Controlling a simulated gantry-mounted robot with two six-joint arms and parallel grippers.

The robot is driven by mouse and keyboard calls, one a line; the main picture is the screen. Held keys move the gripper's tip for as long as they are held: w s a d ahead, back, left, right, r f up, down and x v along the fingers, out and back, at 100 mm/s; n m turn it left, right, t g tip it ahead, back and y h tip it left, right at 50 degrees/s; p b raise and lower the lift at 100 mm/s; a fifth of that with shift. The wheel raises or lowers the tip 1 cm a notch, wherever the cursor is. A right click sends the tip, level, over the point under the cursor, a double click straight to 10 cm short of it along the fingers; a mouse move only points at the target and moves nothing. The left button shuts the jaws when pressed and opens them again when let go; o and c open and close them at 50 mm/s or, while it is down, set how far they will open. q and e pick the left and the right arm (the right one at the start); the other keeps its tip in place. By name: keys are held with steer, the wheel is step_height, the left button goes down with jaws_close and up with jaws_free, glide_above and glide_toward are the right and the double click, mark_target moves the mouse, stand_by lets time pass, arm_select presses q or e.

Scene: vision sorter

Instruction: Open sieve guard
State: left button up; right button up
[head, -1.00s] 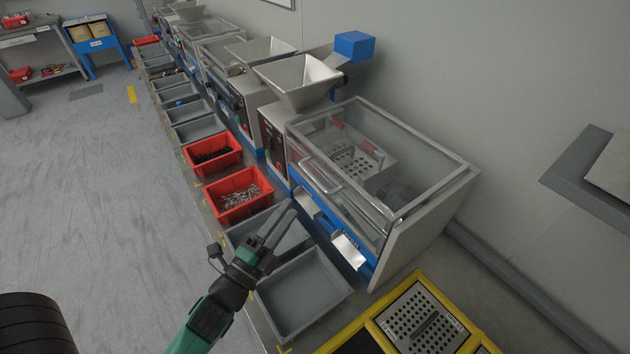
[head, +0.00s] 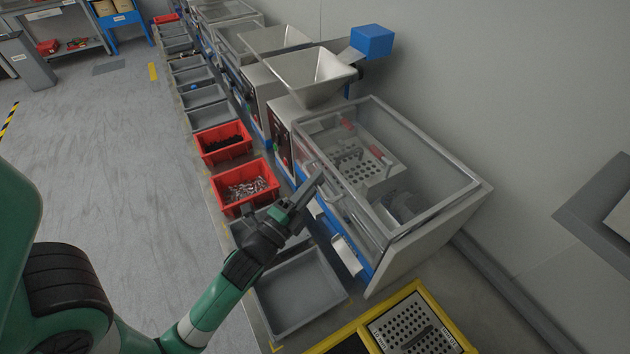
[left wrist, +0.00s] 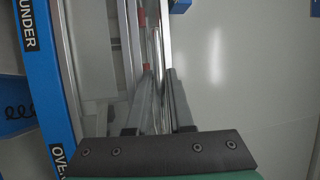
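The sieve guard (head: 425,170) is a clear, metal-framed cover, down over the sieve machine. A bar handle (head: 332,205) runs along its front. Inside, under the clear panel, is a perforated sieve plate (head: 376,172). My left gripper (head: 316,183) is at the upper-left part of the handle, pointing towards the guard. In the left wrist view my left gripper's fingers (left wrist: 157,112) are apart, with a shiny metal bar showing between them. I cannot tell whether they touch it. My right gripper is not in view.
Below the machine's blue front are a metal chute (head: 347,254) and an empty grey tray (head: 298,290). Red bins (head: 245,203) with small parts stand to the left. A yellow-framed perforated plate (head: 411,328) lies at the front. A hopper (head: 312,73) stands behind. The floor at left is clear.

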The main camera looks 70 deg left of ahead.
arm_select(q)
jaws_close()
stand_by(0.9)
